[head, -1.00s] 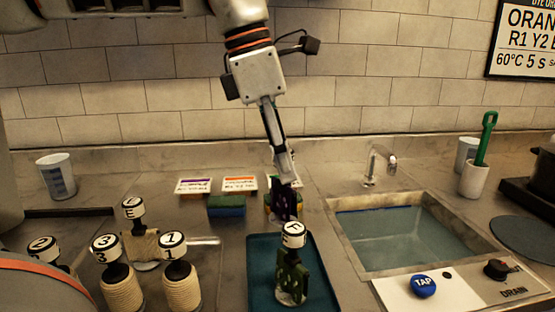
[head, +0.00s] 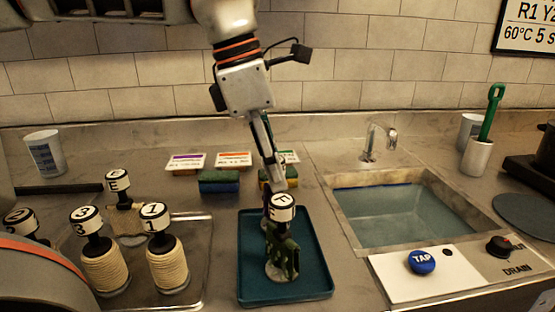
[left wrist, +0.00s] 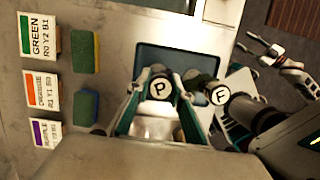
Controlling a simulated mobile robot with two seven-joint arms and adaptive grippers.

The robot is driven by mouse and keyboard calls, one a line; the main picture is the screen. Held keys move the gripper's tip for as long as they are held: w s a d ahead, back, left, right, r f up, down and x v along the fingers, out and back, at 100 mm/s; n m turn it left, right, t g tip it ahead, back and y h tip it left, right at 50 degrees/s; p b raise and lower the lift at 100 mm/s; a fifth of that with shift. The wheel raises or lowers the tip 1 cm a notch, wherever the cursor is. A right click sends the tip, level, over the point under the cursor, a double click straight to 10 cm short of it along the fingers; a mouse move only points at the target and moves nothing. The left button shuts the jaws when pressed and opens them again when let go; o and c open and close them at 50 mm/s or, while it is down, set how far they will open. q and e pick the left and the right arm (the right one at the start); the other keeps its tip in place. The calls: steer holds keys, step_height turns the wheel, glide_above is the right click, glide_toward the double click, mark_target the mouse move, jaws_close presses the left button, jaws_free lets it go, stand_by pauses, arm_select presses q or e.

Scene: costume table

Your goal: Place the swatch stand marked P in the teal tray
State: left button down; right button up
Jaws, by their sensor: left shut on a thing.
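My left gripper (head: 277,184) points down at the far end of the teal tray (head: 318,262). It is shut on the swatch stand marked P (left wrist: 159,89), whose round white knob shows between the fingers in the left wrist view. In the head view this stand is mostly hidden behind the F stand (head: 282,250), which stands upright in the tray with a green swatch. I cannot tell whether the P stand touches the tray floor. My right gripper (left wrist: 262,40) appears open and empty in the left wrist view.
Left of the tray, a clear tray (head: 205,262) bears stands marked E, 3 and 1. Sponges (head: 219,182) and colour cards (head: 234,160) lie behind the teal tray. The sink (head: 400,215) and tap panel (head: 440,268) are to its right.

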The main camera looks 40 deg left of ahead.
stand_by(0.4)
arm_select(q)
steer(key=shift+f, duration=0.6)
arm_select(e)
steer(key=shift+s+f, duration=0.1)
steer(key=shift+f, duration=0.25)
arm_select(q)
steer(key=c, duration=1.7)
jaws_free()
steer(key=o, duration=0.4)
steer(key=shift+r+p, duration=0.85)
steer(key=shift+r, duration=2.7)
arm_select(e)
steer(key=shift+t, duration=0.4)
steer(key=shift+w+r, duration=0.35)
steer(key=shift+r, duration=0.35)
steer(key=shift+w+r, duration=0.3)
steer(key=shift+r, duration=0.4)
steer(key=shift+w+r, duration=0.35)
steer(key=shift+r, duration=0.35)
